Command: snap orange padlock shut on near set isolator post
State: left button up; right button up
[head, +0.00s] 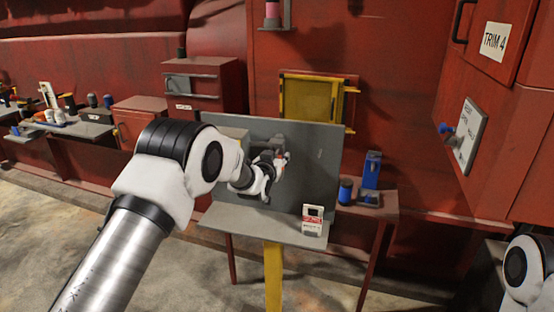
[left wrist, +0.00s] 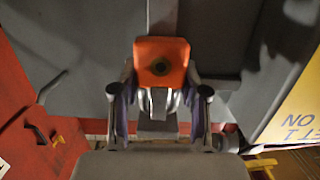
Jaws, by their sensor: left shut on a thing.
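An orange padlock (left wrist: 160,62) with a dark round keyhole faces the camera in the left wrist view. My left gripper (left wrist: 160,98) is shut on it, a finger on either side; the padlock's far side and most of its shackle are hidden. In the head view my left gripper (head: 272,165) is in front of the upright grey panel (head: 322,160). A grey vertical strip (left wrist: 162,15) shows just beyond the padlock in the wrist view; I cannot tell whether it is the isolator post or whether the padlock touches it. My right gripper is out of view.
A grey shelf (head: 240,219) juts out below the panel, with a white and red tag (head: 312,222) at its right end. A red table (head: 375,207) with blue items stands to the right. A yellow-framed box (head: 312,98) is behind the panel.

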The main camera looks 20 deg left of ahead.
pick_arm(q)
jog(key=shift+r, duration=0.25)
jog(key=shift+f+b, duration=0.55)
jog(key=o, duration=1.3)
jog(key=shift+s, duration=0.15)
